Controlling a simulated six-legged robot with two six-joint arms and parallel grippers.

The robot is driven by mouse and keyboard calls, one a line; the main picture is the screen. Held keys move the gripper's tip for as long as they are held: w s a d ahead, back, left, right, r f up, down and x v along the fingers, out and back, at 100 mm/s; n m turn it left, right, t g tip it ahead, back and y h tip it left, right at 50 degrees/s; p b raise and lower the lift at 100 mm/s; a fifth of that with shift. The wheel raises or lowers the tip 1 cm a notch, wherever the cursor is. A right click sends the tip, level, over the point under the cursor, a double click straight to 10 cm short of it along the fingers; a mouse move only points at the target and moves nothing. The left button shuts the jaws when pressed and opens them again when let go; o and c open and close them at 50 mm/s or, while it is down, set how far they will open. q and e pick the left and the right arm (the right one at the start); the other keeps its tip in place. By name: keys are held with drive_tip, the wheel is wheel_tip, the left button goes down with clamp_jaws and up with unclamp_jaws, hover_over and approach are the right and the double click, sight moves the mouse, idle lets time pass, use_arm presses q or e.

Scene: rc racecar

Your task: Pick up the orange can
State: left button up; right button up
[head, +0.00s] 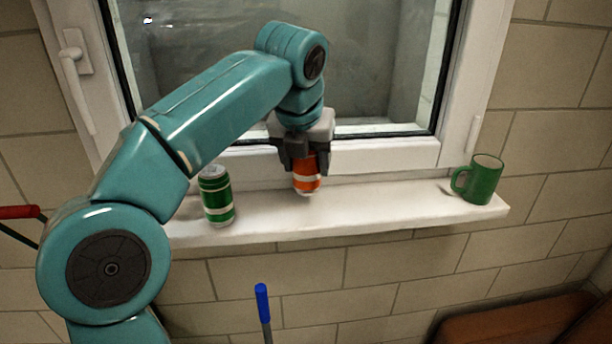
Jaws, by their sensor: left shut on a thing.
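The orange can (307,181), with pale bands, is at the middle of the white window sill (375,212). My left gripper (304,163) comes down on it from above and is shut around its upper part, which the fingers hide. The can looks upright, close to the sill; I cannot tell whether its bottom touches the sill. My right gripper is not in view.
A green can (217,197) with pale bands stands on the sill left of the orange can. A green mug (482,181) stands at the sill's right end. The window (385,65) is close behind. A blue-topped stick (262,303) shows below the sill.

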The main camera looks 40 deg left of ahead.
sight(306, 178)
use_arm(q)
wheel_tip(306, 178, up, 4)
drive_tip(key=shift+a+f, duration=0.1)
drive_tip(key=shift+f, duration=0.1)
drive_tip(key=shift+r, duration=0.75)
drive_tip(key=shift+s+r, duration=0.15)
drive_tip(key=shift+r, duration=0.1)
